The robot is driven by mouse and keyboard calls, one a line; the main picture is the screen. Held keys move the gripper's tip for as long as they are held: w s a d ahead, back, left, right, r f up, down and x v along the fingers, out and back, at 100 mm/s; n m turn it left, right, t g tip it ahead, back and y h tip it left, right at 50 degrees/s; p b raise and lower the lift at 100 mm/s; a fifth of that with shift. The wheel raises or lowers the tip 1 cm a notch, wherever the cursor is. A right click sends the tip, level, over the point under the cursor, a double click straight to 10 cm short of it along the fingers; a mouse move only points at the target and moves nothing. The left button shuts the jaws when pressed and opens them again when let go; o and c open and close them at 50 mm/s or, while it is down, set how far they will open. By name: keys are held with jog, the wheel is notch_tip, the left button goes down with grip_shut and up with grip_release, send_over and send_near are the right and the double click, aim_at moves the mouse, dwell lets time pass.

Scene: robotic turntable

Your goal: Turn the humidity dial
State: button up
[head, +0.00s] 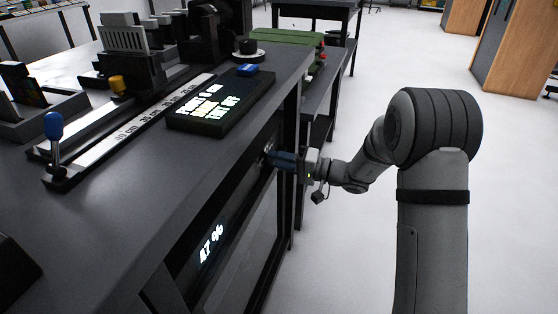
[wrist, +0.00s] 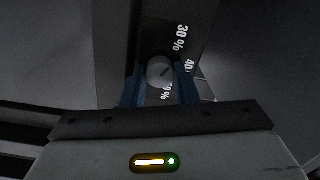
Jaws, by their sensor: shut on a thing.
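The humidity dial (wrist: 160,71) is a round pale knob with a dark pointer line, on the dark front of the cabinet. Labels reading 30 % and 40 show beside it in the wrist view, with another label partly hidden below it. My gripper (head: 272,157) reaches the cabinet front from the right in the head view. In the wrist view its blue fingers (wrist: 160,88) stand on both sides of the dial, shut on it. The dial is mostly hidden by the fingers in the head view. A lit display (head: 211,243) on the cabinet front reads 47 %.
The bench top (head: 130,225) above the panel carries a black box with lit text (head: 210,108), a slider rail with a blue-knobbed lever (head: 55,127), and dark devices behind. Open floor (head: 345,250) lies right of the cabinet. A green case (head: 285,37) sits farther back.

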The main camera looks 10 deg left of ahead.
jog(key=shift+f, duration=0.1)
jog(key=o, duration=1)
